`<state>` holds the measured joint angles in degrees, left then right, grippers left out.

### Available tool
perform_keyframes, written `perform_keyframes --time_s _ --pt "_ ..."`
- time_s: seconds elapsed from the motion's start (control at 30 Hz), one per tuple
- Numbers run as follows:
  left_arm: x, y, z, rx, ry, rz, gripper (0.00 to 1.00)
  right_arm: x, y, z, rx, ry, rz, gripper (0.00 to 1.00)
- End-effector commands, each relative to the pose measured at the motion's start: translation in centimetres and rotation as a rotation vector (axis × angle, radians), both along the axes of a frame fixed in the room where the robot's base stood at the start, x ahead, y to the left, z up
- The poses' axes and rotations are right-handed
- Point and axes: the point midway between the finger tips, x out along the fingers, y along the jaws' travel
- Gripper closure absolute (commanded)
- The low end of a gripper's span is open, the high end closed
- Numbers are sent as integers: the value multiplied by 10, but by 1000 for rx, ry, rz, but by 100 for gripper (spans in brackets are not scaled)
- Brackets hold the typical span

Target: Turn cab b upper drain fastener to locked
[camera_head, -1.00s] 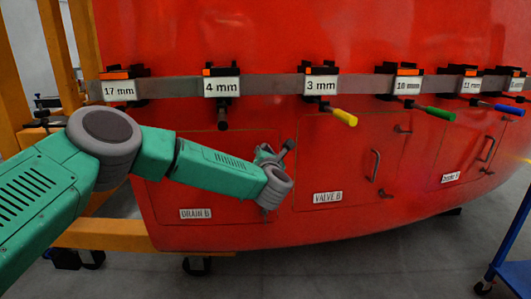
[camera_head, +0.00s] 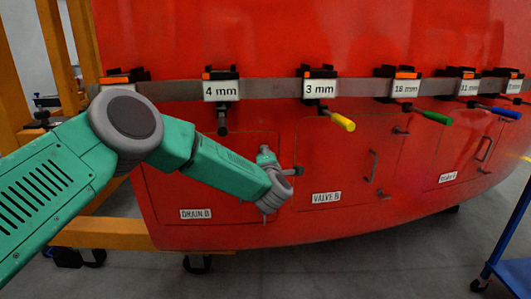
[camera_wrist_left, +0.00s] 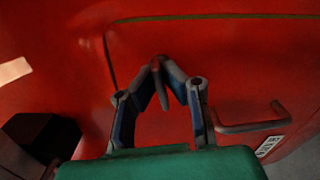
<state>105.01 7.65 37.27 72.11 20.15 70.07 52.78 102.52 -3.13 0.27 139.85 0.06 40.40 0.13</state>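My left gripper (camera_head: 279,178) is at the right side of the red DRAIN B door (camera_head: 200,175). In the left wrist view, its two fingers (camera_wrist_left: 157,66) slant in until the tips come together. A thin grey lever, apparently the upper drain fastener (camera_wrist_left: 161,92), shows between them. The fingers seem shut on it, though exact contact is hard to tell. A grey bar handle (camera_wrist_left: 250,122) on the red panel is to the right of the fingers. In the head view the gripper hides the fastener. My right gripper is not in view.
A rail (camera_head: 270,90) with labelled tool holders crosses the red nosecone above the doors. A dark tool (camera_head: 222,122) hangs under the 4 mm label. The VALVE B door (camera_head: 345,160) is to the right. A blue cart (camera_head: 500,262) stands at the lower right.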

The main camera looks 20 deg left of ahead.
Motion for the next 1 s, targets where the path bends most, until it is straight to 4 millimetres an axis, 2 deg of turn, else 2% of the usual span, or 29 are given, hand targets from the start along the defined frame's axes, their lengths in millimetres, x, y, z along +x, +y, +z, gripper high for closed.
perform_keyframes --time_s 0.4,0.93,1.0 --pt "-1 -3 -6 162 71 -8 100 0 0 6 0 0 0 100" --pt "-1 -3 -8 182 80 -8 100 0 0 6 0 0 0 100" --pt "-1 -3 -8 182 80 -8 74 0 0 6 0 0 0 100"
